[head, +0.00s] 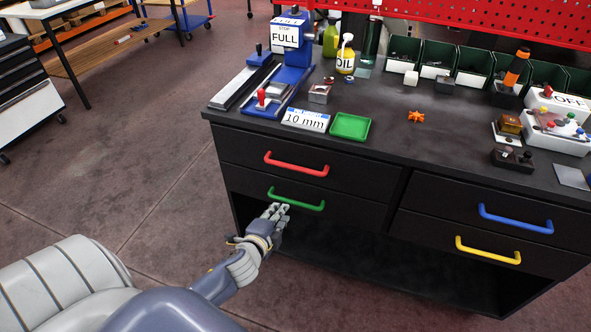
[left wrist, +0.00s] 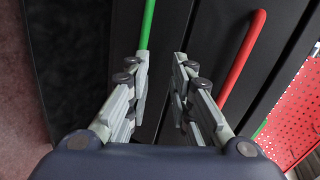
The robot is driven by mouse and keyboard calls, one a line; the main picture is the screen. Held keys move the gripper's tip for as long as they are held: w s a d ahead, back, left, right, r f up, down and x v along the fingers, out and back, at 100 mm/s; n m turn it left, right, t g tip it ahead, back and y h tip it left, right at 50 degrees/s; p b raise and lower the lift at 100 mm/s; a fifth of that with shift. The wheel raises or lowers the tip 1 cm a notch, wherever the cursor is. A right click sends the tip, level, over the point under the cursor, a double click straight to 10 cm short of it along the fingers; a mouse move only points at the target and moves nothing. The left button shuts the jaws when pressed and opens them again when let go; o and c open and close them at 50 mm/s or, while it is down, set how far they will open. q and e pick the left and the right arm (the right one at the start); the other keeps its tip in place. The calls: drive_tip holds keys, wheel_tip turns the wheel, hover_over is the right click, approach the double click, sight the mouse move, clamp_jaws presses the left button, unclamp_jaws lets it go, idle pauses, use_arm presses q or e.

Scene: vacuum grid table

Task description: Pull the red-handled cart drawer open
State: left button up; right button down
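The red handle (head: 296,165) is on the upper left drawer (head: 350,174) of the dark workbench, and that drawer looks shut. In the left wrist view the red handle (left wrist: 241,62) runs slanted, right of the fingers and apart from them. My left gripper (head: 274,209) is in front of the bench by the green handle (head: 296,200), below the red one. Its fingers (left wrist: 161,70) are open with nothing between them. The green handle (left wrist: 147,25) lines up with the left finger in the wrist view; I cannot tell whether they touch. My right gripper is not in view.
The right drawers have a blue handle (head: 515,219) and a yellow handle (head: 487,250). The bench top (head: 400,130) holds a green tray (head: 350,126), a blue device (head: 293,60) and several bins. Open floor (head: 130,140) lies to the left.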

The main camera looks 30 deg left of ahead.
use_arm(q)
drive_tip(key=m+t, duration=0.2)
approach(295, 166)
drive_tip(key=f, duration=0.1)
drive_tip(key=x, duration=1)
clamp_jaws()
drive_tip(key=shift+y, duration=0.3)
